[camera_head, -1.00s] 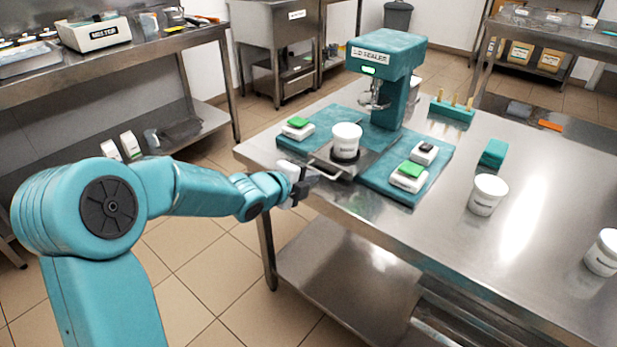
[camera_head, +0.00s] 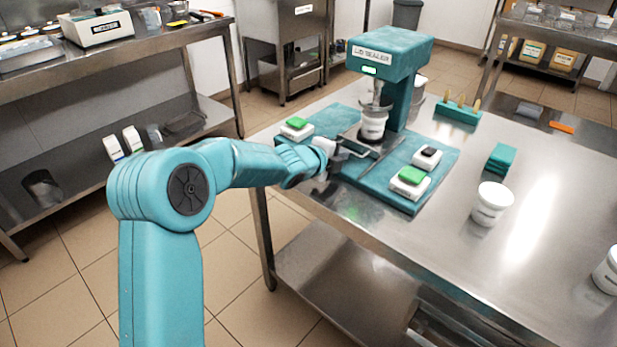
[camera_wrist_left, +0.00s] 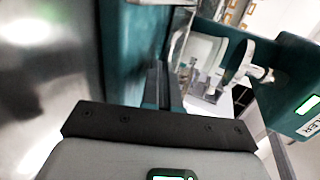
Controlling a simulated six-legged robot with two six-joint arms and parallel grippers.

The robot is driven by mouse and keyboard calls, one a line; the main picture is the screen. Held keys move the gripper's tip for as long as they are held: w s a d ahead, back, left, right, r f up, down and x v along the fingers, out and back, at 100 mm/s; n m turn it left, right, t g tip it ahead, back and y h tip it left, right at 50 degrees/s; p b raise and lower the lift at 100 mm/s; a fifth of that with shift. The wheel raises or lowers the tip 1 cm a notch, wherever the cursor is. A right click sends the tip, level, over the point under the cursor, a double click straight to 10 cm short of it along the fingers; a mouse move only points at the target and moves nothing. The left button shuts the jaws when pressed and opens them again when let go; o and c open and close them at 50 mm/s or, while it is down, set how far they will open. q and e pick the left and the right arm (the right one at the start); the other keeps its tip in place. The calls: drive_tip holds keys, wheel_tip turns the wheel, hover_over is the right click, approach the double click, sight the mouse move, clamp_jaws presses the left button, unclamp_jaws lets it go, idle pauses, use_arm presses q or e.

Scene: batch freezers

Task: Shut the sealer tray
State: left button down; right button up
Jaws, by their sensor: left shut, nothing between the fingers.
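The teal lid sealer (camera_head: 392,66) stands on the steel table, its green light lit. A white tub (camera_head: 373,125) stands on the metal sealer tray (camera_head: 352,135), now directly under the sealing head (camera_head: 375,103). My left gripper (camera_head: 338,156) is at the tray's front handle, shut with nothing between its fingers; I cannot tell whether it touches the handle. In the left wrist view the dark gripper body (camera_wrist_left: 160,125) fills the lower part, and part of the sealer (camera_wrist_left: 295,85) shows at the right. My right gripper is not in view.
White boxes with a green button (camera_head: 410,182) and (camera_head: 297,127) another green-topped box flank the tray on the teal base. A white tub (camera_head: 491,203) and teal blocks (camera_head: 501,158) stand to the right. A teal rack (camera_head: 457,110) is behind.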

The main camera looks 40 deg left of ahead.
use_arm(q)
drive_tip(key=shift+w+d+r, duration=0.1)
drive_tip(key=shift+r, duration=0.15)
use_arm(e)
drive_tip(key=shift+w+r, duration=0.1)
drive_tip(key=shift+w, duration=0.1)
use_arm(q)
drive_tip(key=shift+s+r, duration=0.1)
drive_tip(key=shift+s, duration=0.15)
drive_tip(key=p+v, duration=0.2)
drive_tip(key=v, duration=1.4)
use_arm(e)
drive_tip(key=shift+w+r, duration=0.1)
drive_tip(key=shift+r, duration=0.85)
use_arm(q)
drive_tip(key=shift+f, duration=0.2)
